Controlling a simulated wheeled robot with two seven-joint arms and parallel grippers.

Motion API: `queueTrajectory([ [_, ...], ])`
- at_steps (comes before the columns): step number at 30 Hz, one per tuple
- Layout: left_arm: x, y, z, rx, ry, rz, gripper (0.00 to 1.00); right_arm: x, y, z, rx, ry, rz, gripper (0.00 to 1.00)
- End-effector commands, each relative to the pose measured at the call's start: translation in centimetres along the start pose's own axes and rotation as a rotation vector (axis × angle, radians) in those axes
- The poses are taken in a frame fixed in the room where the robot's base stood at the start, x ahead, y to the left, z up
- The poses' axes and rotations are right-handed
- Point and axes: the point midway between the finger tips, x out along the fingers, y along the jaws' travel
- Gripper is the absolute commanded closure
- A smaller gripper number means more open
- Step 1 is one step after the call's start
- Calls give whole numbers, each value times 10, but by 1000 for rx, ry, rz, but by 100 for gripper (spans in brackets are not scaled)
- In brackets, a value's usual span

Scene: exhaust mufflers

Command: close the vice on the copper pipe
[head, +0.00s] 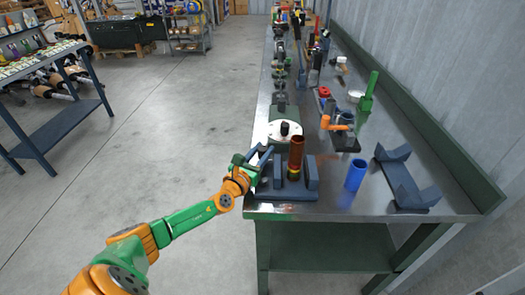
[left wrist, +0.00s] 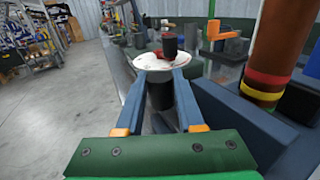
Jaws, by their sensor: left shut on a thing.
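The copper pipe (head: 297,152) stands upright between the blue-grey jaws of the vice (head: 311,173) near the bench's front left corner. Coloured bands ring its lower part. In the left wrist view the pipe (left wrist: 283,45) is at the upper right, beside a vice jaw (left wrist: 240,118). My left gripper (head: 266,153) is at the left side of the vice. Its two blue fingers are shut on a dark cylindrical handle (left wrist: 160,95), mostly hidden in the head view. I cannot tell whether the jaws touch the pipe. My right gripper is not in view.
A white disc with a black knob (head: 285,129) stands just behind the vice. A blue cup (head: 355,175) and a blue-grey cradle (head: 405,182) are to the right. An orange-topped piece (head: 335,124) and a green clamp (head: 368,93) stand farther back.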

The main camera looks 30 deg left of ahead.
Motion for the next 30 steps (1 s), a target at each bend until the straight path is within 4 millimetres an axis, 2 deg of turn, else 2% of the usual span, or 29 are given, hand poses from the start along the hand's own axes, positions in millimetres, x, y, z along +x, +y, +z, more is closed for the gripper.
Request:
queueTrajectory([
  [8, -6, 8, 4, -4, 3, 122, 100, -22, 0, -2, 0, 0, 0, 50],
  [16, -20, 24, 2, -4, 6, 361, 100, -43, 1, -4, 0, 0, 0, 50],
  [23, -36, 35, -1, -4, 5, 582, 100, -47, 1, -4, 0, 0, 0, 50],
  [30, -54, 43, -3, -3, 5, 809, 100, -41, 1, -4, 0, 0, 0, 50],
])
